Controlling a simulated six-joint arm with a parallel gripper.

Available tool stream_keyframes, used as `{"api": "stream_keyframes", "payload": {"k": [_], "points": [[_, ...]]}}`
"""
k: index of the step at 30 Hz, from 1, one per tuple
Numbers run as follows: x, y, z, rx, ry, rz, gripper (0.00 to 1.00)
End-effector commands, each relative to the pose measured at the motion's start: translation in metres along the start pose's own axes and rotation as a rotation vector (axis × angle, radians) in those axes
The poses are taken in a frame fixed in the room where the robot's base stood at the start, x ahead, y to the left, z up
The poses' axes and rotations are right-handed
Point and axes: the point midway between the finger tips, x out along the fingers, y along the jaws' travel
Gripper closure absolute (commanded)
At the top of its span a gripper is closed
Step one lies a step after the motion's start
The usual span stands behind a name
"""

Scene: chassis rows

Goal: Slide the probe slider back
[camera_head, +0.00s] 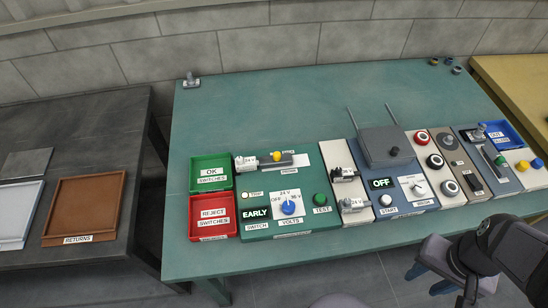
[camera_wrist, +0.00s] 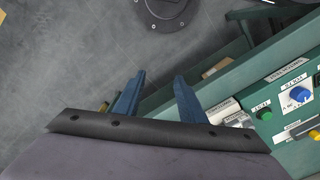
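The probe slider (camera_head: 277,156) has a yellow knob on a dark track at the back of the green switch panel. The knob stands near the middle of the track, left of the white strip. A yellow piece at the right edge of the wrist view (camera_wrist: 304,130) looks like the same knob, partly cut off. My gripper (camera_head: 427,279) is off the table's front edge at the lower right, far from the slider. In the wrist view my gripper (camera_wrist: 161,76) shows two blue fingers spread apart with nothing between them.
A blue dial (camera_head: 288,207) and green TEST button (camera_head: 320,199) lie in front of the slider. A white switch (camera_head: 245,163) is left of it. Green OK (camera_head: 211,163) and red REJECT (camera_head: 213,205) trays stand left.

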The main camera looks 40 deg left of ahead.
Motion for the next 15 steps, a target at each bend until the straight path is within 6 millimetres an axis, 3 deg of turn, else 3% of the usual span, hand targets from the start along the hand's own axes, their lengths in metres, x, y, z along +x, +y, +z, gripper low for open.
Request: {"api": "stream_keyframes", "payload": {"k": [11, 15], "points": [[0.000, -0.001, -0.001, -0.001, 0.002, -0.001, 0.63], [-0.001, -0.015, -0.014, -0.015, 0.032, -0.019, 0.63]]}}
